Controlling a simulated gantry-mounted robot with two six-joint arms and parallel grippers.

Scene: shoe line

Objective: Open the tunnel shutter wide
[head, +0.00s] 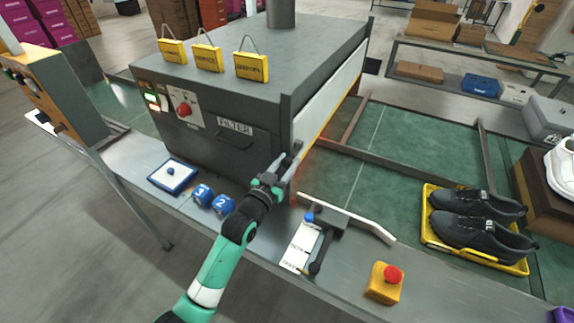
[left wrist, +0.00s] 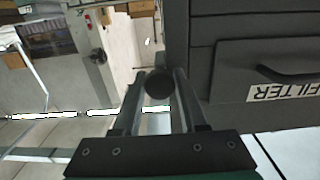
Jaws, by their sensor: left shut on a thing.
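The tunnel (head: 215,115) is a dark grey box on the line. Its shutter (head: 328,100) is a pale panel with a yellow lower edge on the right side. An orange glow shows low by the front corner; I cannot tell how far the shutter is open. My left gripper (head: 289,160) is at the tunnel's front right corner, beside the dark upright post. In the left wrist view its fingers (left wrist: 157,88) are shut on a dark round knob (left wrist: 158,84). How the knob joins the shutter is hidden. My right gripper is not in view.
Dark shoes (head: 480,235) sit in a yellow tray (head: 427,235) on the green belt.

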